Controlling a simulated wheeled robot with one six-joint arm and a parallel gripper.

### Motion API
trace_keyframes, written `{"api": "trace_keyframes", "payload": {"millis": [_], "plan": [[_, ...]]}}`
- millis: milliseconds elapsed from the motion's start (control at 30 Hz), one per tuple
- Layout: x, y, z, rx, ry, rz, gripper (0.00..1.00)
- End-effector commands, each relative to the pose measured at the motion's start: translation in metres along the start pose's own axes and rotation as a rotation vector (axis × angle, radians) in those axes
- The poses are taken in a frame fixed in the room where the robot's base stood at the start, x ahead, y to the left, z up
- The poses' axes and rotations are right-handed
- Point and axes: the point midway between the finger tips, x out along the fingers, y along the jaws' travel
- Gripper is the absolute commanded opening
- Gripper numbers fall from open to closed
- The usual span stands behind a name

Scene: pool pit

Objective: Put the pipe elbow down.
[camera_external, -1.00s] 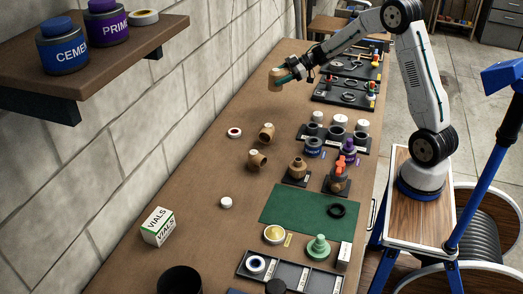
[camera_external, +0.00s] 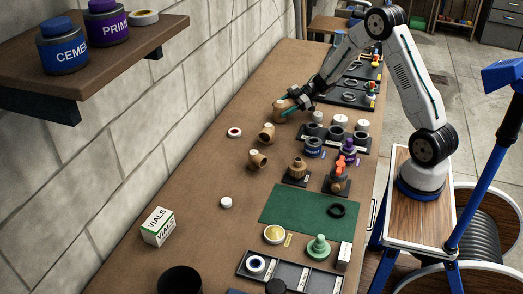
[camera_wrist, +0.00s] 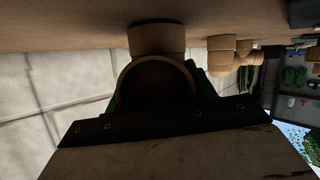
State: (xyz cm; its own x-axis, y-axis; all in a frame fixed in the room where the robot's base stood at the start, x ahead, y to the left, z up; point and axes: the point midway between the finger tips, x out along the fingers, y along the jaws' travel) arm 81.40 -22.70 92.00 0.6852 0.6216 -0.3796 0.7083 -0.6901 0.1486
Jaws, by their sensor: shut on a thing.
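My gripper (camera_external: 288,108) is shut on a tan pipe elbow (camera_external: 279,110), low over the far part of the brown workbench (camera_external: 205,190). In the wrist view the held elbow (camera_wrist: 157,40) fills the middle, its round dark opening facing the camera. Green finger pads of my gripper (camera_wrist: 157,88) show on both sides of it. The elbow's far end is against or very near the bench surface; I cannot tell if it touches. Two similar tan fittings, one (camera_external: 266,132) and another (camera_external: 257,160), stand nearer the external camera.
A white-and-red ring (camera_external: 234,132) lies left of the fittings. A green mat (camera_external: 285,208) lies nearer the camera. Bare bench lies left of the held elbow, beside the block wall (camera_external: 150,120).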

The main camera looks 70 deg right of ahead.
Motion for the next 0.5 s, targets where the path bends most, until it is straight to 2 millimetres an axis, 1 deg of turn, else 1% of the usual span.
{"api": "trace_keyframes", "payload": {"millis": [333, 367, 400, 433, 500], "plan": [[0.0013, -0.0001, 0.0031, -0.001, 0.0, 0.001, 0.28], [0.0013, -0.0001, 0.003, -0.002, 0.0, 0.001, 0.6], [0.0012, -0.0001, 0.0028, -0.002, 0.0, 0.001, 0.71], [0.0012, -0.0001, 0.0028, -0.002, 0.0, 0.001, 0.77], [0.0012, -0.0001, 0.0028, -0.002, 0.0, 0.001, 0.77]]}}
